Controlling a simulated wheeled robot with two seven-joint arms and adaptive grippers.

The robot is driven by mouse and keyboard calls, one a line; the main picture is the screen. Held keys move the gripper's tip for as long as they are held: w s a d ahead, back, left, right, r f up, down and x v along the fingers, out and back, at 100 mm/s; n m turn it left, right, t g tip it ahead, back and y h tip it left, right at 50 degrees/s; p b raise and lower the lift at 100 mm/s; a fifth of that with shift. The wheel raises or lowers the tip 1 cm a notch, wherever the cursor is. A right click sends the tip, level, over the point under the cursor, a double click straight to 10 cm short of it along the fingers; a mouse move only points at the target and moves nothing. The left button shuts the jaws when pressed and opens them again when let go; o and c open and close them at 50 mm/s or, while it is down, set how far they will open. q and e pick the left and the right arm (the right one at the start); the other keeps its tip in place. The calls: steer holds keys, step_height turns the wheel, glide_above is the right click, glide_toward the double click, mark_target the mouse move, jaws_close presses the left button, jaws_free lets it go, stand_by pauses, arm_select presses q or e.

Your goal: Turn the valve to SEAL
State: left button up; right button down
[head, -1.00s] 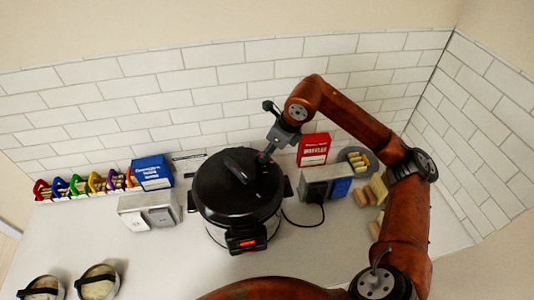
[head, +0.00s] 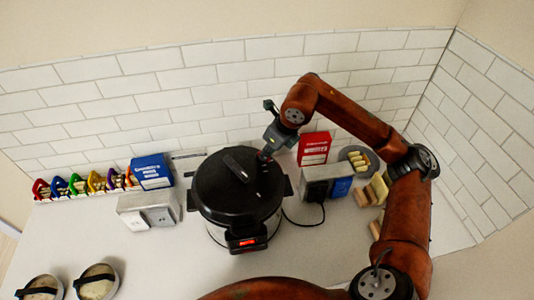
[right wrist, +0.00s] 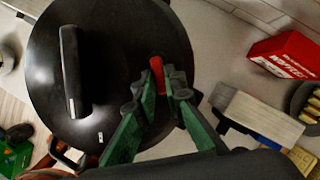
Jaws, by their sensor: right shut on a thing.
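The black pressure cooker (head: 240,215) stands on the counter with its lid (head: 215,185) on. The lid has a long raised handle (head: 236,168), which also shows in the right wrist view (right wrist: 70,70). The valve is a small red piece (right wrist: 157,75) near the lid's edge. My right gripper (head: 265,157) is over the lid from the back right. In the right wrist view its green-sided fingers (right wrist: 157,88) are closed on the red valve. A small white mark (right wrist: 100,136) on the lid is too small to read. My left gripper is out of view.
A red box (head: 314,148), a grey two-slot appliance (head: 318,188) and a plate of food (head: 347,155) stand right of the cooker. A blue box (head: 152,172) and a pale appliance (head: 135,215) stand left.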

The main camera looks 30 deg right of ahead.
steer(key=m, duration=0.1)
steer(key=a+m+h+b, duration=0.1)
steer(key=m, duration=0.1)
steer(key=shift+s, duration=0.1)
steer(key=shift+a+r+m+h+b, duration=0.1)
steer(key=shift+a+m+h+b, duration=0.2)
steer(key=shift+m, duration=0.55)
steer(key=shift+a+f+m+h+b, duration=0.1)
steer(key=shift+m+h+b, duration=0.3)
steer(key=shift+m, duration=0.4)
steer(key=shift+a+r+m+h+b, duration=0.15)
steer(key=shift+m+h, duration=0.25)
steer(key=shift+m, duration=0.45)
steer(key=c, duration=2)
jaws_free()
